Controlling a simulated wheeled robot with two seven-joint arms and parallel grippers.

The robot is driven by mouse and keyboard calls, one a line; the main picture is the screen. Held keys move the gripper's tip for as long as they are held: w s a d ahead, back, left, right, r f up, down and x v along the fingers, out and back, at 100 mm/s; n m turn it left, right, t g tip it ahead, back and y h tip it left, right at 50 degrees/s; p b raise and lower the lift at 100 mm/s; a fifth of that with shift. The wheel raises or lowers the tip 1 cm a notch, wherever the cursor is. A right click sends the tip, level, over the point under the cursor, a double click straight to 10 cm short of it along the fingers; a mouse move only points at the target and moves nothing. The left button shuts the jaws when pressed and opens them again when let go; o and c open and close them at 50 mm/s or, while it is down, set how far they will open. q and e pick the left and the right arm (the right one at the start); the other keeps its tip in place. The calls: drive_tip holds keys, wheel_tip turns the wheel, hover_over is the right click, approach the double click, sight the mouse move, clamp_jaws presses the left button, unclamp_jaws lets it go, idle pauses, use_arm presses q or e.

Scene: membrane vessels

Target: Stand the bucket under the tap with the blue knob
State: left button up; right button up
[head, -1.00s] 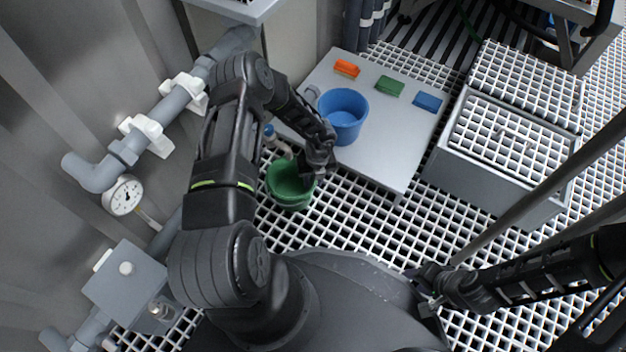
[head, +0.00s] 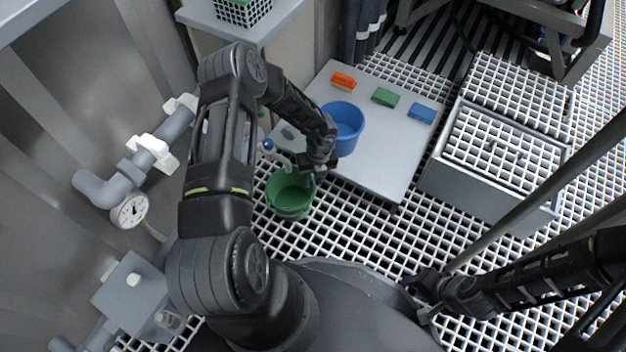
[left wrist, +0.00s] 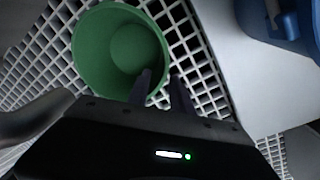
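A green bucket (head: 290,207) stands upright on the white floor grating. A small tap with a blue knob (head: 268,145) is just behind it, its spout close above the bucket's back rim; I cannot tell whether it is centred over the opening. My left gripper (head: 311,180) is at the bucket's right rim. In the left wrist view its two fingers (left wrist: 160,84) are apart, one overlapping the green bucket (left wrist: 90,60), the other outside its rim, with no visible grip. A blue bucket (head: 349,118) stands on a grey platform. My right gripper (head: 420,300) is low at right; its opening is unclear.
The grey platform (head: 385,155) also bears orange (head: 343,81), green (head: 385,97) and blue (head: 422,113) blocks. A grating-topped grey box (head: 480,195) stands at right. Wall pipes with a gauge (head: 130,210) line the left. Open grating lies in front of the platform.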

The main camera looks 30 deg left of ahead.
idle(0.6)
use_arm(q)
drive_tip(key=s+d+r+n+t+h, duration=0.1)
drive_tip(key=s+d+r+n+h, duration=0.1)
drive_tip(key=s+d+n, duration=0.6)
drive_tip(key=s+d+r+n+t+h, duration=0.1)
drive_tip(key=s+d+r+n, duration=0.4)
drive_tip(key=d+n, duration=0.8)
drive_tip(key=s+n+h, duration=0.1)
drive_tip(key=s+n, duration=0.2)
drive_tip(key=n, duration=0.5)
drive_tip(key=shift+s+d+h, duration=0.15)
drive_tip(key=shift+s+h, duration=0.15)
drive_tip(key=shift+s, duration=0.1)
drive_tip(key=shift+r, duration=0.1)
